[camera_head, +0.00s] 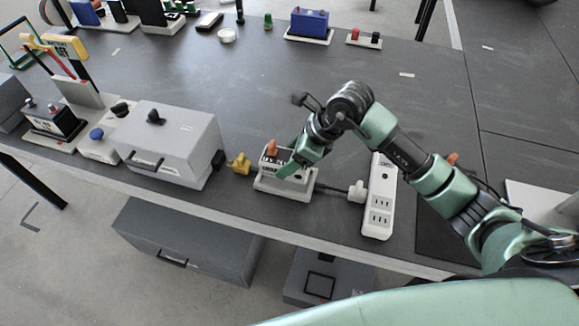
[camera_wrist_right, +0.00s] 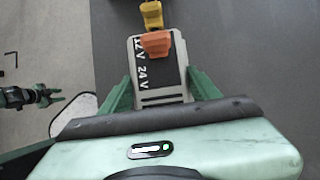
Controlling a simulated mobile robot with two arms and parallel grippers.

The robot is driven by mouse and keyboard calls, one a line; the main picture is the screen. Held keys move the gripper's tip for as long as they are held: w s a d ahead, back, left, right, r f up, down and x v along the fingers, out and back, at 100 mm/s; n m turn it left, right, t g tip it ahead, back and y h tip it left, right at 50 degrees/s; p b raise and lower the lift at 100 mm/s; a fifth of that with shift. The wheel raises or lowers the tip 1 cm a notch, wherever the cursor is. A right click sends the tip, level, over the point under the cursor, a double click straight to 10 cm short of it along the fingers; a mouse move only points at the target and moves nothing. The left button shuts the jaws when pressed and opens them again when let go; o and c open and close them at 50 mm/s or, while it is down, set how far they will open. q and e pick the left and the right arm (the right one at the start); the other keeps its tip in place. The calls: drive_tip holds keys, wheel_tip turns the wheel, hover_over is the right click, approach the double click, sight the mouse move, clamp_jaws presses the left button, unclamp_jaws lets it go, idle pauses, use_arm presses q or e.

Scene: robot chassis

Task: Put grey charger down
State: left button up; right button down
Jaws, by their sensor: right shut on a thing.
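The grey charger (camera_head: 270,165) has a "12V 24V" label and an orange rocker switch on top. It is at or just above a light grey base (camera_head: 262,187) near the table's front edge; I cannot tell whether it touches. My right gripper (camera_head: 290,172) reaches down on it from the right. In the right wrist view its green fingers (camera_wrist_right: 160,92) are shut on both sides of the charger (camera_wrist_right: 147,75). A small dark and green gripper (camera_wrist_right: 55,98), apparently my left one, shows at the left of that view; its jaw state is unclear.
A yellow clamp (camera_head: 238,164) and a large grey box (camera_head: 170,140) stand to the left. A white power strip (camera_head: 379,195) with a plug and black cable lies to the right. The table (camera_head: 230,85) behind is mostly clear; battery models stand at the back (camera_head: 309,24).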

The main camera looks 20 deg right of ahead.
wheel_tip(320, 180, down, 4)
drive_tip(key=shift+f, duration=0.1)
drive_tip(key=shift+c, duration=1.9)
unclamp_jaws()
drive_tip(key=b+v, duration=0.1)
drive_tip(key=v, duration=1.1)
